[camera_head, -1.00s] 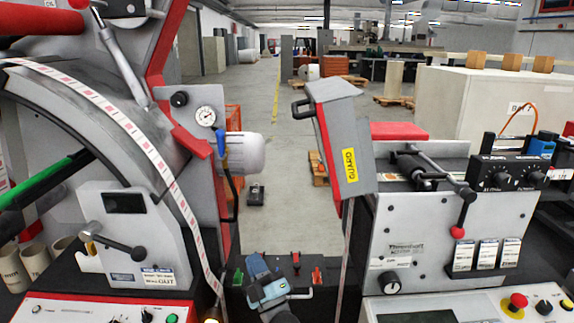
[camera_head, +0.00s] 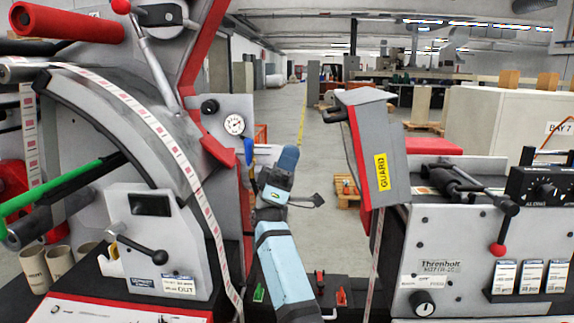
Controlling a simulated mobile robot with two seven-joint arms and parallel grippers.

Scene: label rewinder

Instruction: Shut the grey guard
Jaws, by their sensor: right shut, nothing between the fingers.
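The grey guard (camera_head: 372,140) has red edging and a yellow GUARD label. It stands tilted up at the left end of the right-hand machine, swung open. Its black handle (camera_head: 336,114) sticks out to the left near its top. The gripper is shut and empty, below and left of the handle and apart from the guard. My left gripper is not in view.
The left machine carries a striped label web (camera_head: 200,200), a pressure gauge (camera_head: 234,124) and a green-handled rod (camera_head: 65,182). The right machine has a red-knobbed lever (camera_head: 498,249). Red and green clips sit low between the machines. The aisle between them is open.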

